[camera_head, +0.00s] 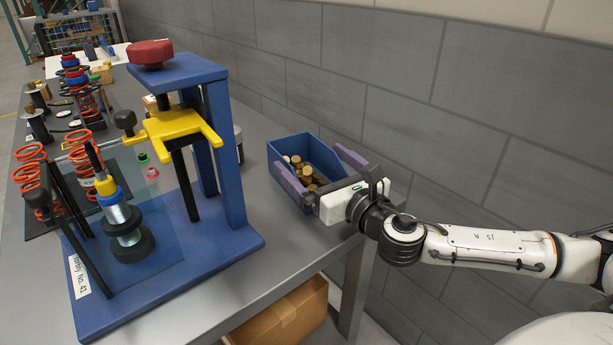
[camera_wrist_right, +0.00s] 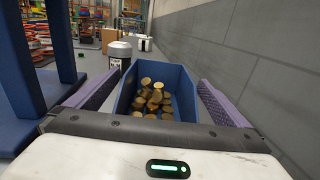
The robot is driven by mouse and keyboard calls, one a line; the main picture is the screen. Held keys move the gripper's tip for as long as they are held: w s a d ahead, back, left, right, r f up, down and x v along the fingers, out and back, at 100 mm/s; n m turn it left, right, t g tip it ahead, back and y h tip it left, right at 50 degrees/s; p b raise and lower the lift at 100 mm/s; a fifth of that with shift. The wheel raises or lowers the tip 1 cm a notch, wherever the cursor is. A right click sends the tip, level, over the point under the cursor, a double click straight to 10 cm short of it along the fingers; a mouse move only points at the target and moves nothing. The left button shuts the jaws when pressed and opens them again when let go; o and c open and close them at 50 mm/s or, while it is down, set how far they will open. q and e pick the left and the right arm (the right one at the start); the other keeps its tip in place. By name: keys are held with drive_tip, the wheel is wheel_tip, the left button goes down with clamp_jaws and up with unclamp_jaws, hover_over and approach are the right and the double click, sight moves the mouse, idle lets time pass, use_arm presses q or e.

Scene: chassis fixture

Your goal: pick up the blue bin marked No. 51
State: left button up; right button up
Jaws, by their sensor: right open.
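The blue bin (camera_head: 284,148) stands on the grey bench near the wall, holding several round brass-coloured pieces. It also shows in the right wrist view (camera_wrist_right: 184,82), centred between the fingers. No number is readable on it. My right gripper (camera_head: 308,157) is open, with one purple finger along each side of the bin. In the right wrist view the gripper (camera_wrist_right: 155,95) has its fingers outside the bin's side walls, with small gaps seeming to show. I cannot tell exactly how low the fingers reach. My left gripper is not in view.
A blue clamp fixture (camera_head: 225,250) with a yellow clamp and red knob stands left of the bin. The grey wall (camera_head: 410,70) runs close on the right. A cardboard box (camera_head: 285,318) sits below the bench.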

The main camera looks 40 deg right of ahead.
sight(307, 175)
drive_tip(key=w, duration=0.3)
drive_tip(key=shift+w+f, duration=0.1)
drive_tip(key=c, duration=1.7)
drive_tip(key=shift+d, duration=0.1)
drive_tip(key=shift+c, duration=0.8)
